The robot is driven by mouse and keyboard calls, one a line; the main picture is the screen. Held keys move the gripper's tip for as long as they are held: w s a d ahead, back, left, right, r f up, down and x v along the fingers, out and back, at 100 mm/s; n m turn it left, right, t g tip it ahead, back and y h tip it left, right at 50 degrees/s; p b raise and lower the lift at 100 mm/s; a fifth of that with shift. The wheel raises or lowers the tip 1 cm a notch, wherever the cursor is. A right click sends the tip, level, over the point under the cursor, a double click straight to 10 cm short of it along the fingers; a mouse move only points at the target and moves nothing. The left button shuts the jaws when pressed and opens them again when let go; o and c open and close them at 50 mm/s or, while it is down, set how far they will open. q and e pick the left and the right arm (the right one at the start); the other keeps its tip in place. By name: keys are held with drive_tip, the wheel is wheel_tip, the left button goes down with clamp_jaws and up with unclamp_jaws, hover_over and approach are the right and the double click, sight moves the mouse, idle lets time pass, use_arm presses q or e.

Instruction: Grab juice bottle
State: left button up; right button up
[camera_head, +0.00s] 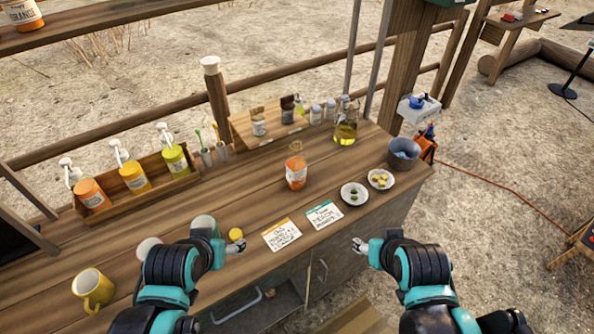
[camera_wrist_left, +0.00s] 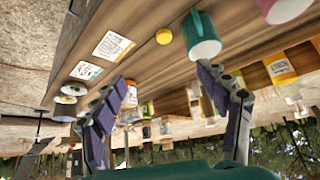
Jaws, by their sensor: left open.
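The juice bottle (camera_head: 296,173), orange with a pale label and a clear neck, stands upright on the wooden counter near the middle of the head view. My left gripper (camera_head: 238,247) is open and empty at the counter's front, left of the bottle and apart from it. In the left wrist view, which is upside down, its spread fingers (camera_wrist_left: 165,85) have nothing between them; a bottle partly behind one finger may be the juice bottle. My right gripper (camera_head: 358,245) hangs past the counter's front edge, apart from the bottle; its jaws are too small to read.
A green cup (camera_wrist_left: 201,36) and a yellow round object (camera_head: 236,234) are close to my left gripper. Two cards (camera_head: 281,234) lie before the bottle. Small bowls (camera_head: 354,194) stand right of it, an oil bottle (camera_head: 346,128) behind. Pump bottles fill a wooden rack (camera_head: 150,192) at left.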

use_arm(q)
drive_tip(key=shift+o, duration=0.5)
drive_tip(key=w+d+t+b, duration=0.1)
drive_tip(key=w+d, duration=0.1)
drive_tip(key=w, duration=0.8)
drive_tip(key=shift+w+d+m+t+b, duration=0.2)
drive_tip(key=shift+d+m+t+b, duration=0.1)
drive_tip(key=shift+d+t+b, duration=0.1)
drive_tip(key=m+t+h+b, duration=0.2)
drive_tip(key=t+h+b, duration=0.1)
drive_tip(key=t, duration=0.1)
approach(294, 170)
drive_tip(key=x, duration=0.5)
drive_tip(key=shift+w+a+r, duration=0.1)
drive_tip(key=shift+w+a, duration=0.2)
drive_tip(key=shift+w, duration=0.05)
drive_tip(key=shift+w+d, duration=0.15)
drive_tip(key=shift+d, duration=0.15)
drive_tip(key=x, duration=0.2)
drive_tip(key=shift+w+d+f+b, duration=0.1)
drive_tip(key=shift+w+f+b, duration=0.05)
drive_tip(key=shift+f+b, duration=0.25)
drive_tip(key=b+x, duration=0.1)
drive_tip(key=x, duration=0.1)
drive_tip(key=b+x, duration=0.1)
drive_tip(key=x, duration=0.2)
drive_tip(key=shift+f, duration=0.4)
drive_tip(key=shift+w, duration=0.15)
drive_tip(key=shift+r, duration=0.1)
drive_tip(key=shift+c, duration=0.4)
